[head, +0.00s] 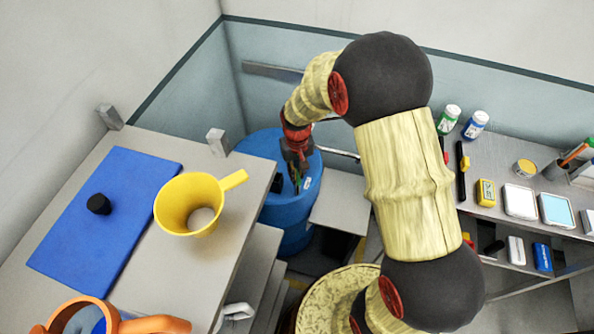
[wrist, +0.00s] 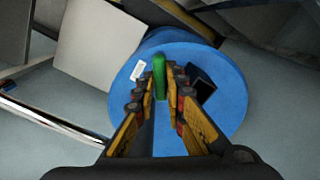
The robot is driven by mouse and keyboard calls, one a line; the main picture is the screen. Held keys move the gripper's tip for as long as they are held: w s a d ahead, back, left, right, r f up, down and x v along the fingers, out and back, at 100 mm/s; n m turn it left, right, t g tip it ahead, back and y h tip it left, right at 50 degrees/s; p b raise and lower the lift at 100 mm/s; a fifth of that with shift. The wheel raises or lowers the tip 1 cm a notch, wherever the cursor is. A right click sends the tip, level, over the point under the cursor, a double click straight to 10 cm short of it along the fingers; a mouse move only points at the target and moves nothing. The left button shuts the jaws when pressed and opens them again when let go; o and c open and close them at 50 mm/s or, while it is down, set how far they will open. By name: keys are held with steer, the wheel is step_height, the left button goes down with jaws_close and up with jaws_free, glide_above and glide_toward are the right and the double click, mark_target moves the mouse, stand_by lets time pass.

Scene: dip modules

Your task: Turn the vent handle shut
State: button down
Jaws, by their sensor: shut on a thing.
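The vent handle (wrist: 159,68) is a green bar on top of a blue drum (wrist: 233,84). In the wrist view it stands between the two fingers of my gripper (wrist: 160,88), which is shut on it. In the head view the blue drum (head: 275,143) stands in the back corner. My gripper (head: 298,168) reaches down over the drum's lid there, and only a small bit of green shows beside the fingers. The vent's base is mostly hidden by the fingers.
A dark square-topped fitting (wrist: 203,85) and a white label (wrist: 137,71) are on the lid close to the fingers. A table with a blue mat (head: 100,225) and a yellow funnel-like cup (head: 176,205) stands left. A cluttered shelf (head: 490,150) is right.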

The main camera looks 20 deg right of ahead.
steer(key=m+p, duration=0.1)
steer(key=m, duration=0.5)
steer(key=shift+p, duration=0.3)
steer(key=shift+m, duration=0.4)
steer(key=c, duration=1.9)
jaws_free()
steer(key=shift+o, duration=0.3)
step_height(320, 180, up, 12)
